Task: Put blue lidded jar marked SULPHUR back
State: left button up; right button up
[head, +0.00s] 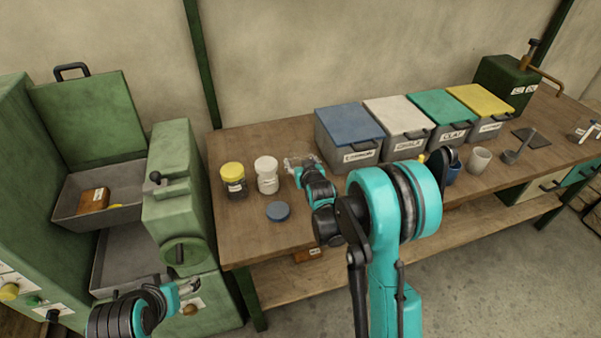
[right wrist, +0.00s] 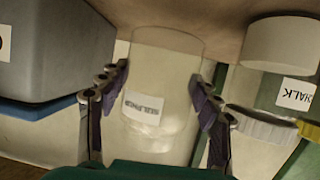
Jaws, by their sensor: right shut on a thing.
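The clear, empty-looking jar marked SULPHUR (right wrist: 155,85) stands between the two fingers of my right gripper (right wrist: 158,100), which is shut on it. In the head view the jar (head: 299,159) shows only in part behind my right gripper (head: 308,169), at the back of the bench beside the blue-lidded bin. No lid shows on the jar. A round blue lid (head: 278,211) lies flat on the bench in front of it. My left gripper (head: 186,288) is low at the left, in front of the green machine, and its jaws are too small to judge.
A yellow-lidded jar (head: 233,179) and a white-lidded jar (head: 266,175) stand left of my right gripper. Bins with blue (head: 349,122), white (head: 397,115), green (head: 440,105) and yellow lids stand to the right. The bench front around the blue lid is clear.

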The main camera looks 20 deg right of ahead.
notch_tip(320, 180, down, 4)
jog(key=shift+r+b, duration=0.1)
jog(key=shift+b, duration=0.85)
jog(key=shift+r, duration=0.1)
jog(key=shift+s, duration=0.1)
jog(key=o, duration=1.4)
